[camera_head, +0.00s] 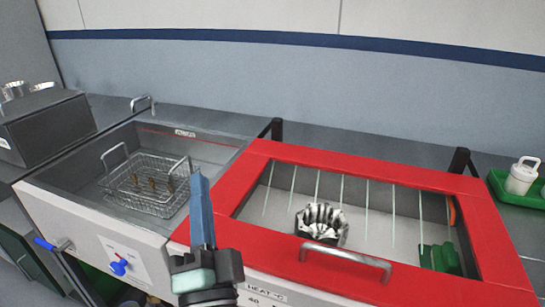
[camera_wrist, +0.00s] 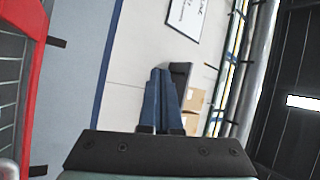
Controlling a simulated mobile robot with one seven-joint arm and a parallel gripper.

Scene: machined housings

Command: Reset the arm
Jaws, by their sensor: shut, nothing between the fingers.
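My gripper (camera_head: 199,178) points upward in front of the counter in the head view, between the basin on the left and the red-framed unit on the right. Its blue fingers are together with nothing between them. In the wrist view the gripper (camera_wrist: 160,72) faces the wall and the room, and its closed fingers stand clear of any object.
A wire basket (camera_head: 148,186) with small brown parts sits in the left basin. A red-framed unit (camera_head: 400,293) holds a metal housing (camera_head: 321,223) and a green block (camera_head: 439,258). A green tray (camera_head: 519,190) with a white container (camera_head: 522,176) is at far right.

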